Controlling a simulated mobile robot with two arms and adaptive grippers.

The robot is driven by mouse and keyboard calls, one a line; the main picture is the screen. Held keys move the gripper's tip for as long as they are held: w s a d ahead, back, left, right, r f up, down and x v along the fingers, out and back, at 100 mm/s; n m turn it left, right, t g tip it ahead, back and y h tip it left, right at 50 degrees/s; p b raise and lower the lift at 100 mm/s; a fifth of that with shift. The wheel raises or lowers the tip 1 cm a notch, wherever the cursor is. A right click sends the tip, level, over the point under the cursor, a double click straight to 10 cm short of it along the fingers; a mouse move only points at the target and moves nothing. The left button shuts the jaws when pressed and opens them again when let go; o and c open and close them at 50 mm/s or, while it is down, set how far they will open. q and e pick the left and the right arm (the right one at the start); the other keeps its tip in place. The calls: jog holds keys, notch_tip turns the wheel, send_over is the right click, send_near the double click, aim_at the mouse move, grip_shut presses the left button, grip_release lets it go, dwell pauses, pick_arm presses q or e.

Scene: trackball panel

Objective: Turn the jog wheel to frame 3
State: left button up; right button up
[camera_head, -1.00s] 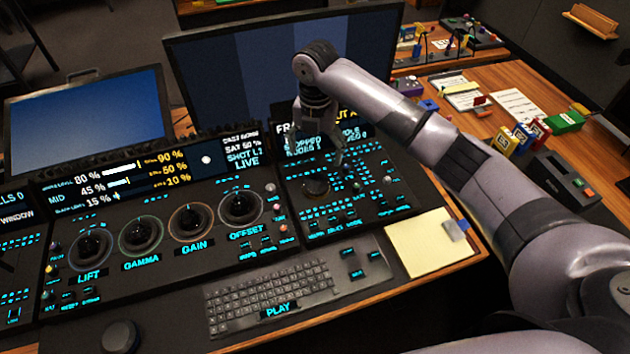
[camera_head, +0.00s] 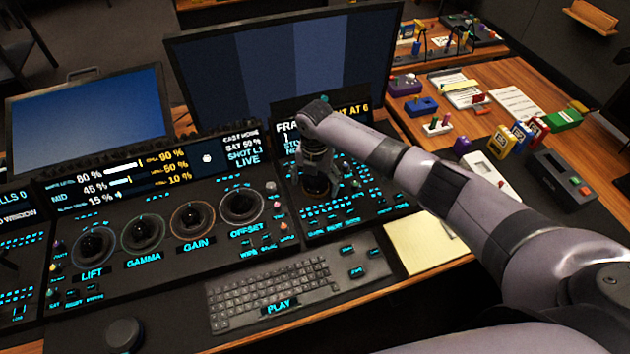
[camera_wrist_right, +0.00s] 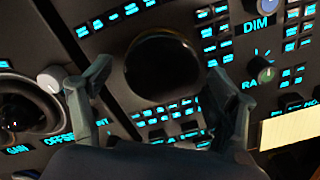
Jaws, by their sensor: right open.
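The jog wheel (camera_wrist_right: 160,66) is a dark round disc on the right-hand panel, seen in the right wrist view. In the head view the jog wheel (camera_head: 316,187) is mostly hidden by my right gripper. My right gripper (camera_head: 319,180) points down at it from above. In the wrist view the fingers of my right gripper (camera_wrist_right: 159,74) are open, one on each side of the wheel; I cannot tell whether they touch it. My left gripper is not in view.
Lit buttons and small knobs (camera_wrist_right: 264,72) surround the wheel closely. The lift, gamma, gain and offset dials (camera_head: 193,220) are to the left. A keyboard (camera_head: 270,290) and a yellow notepad (camera_head: 420,245) lie in front. A large monitor (camera_head: 280,70) stands behind.

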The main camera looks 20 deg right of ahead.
jog(key=shift+c, duration=0.2)
jog(key=c, duration=1.1)
jog(key=m+p, duration=0.1)
jog(key=m, duration=0.1)
jog(key=m+p, duration=0.1)
jog(key=m, duration=0.2)
jog(key=shift+w+a+r, duration=0.15)
jog(key=m+p, duration=0.1)
jog(key=m, duration=0.2)
jog(key=shift+p, duration=0.35)
jog(key=shift+w+m+p, duration=0.2)
jog(key=shift+m+p, duration=0.3)
jog(key=shift+m, duration=1.3)
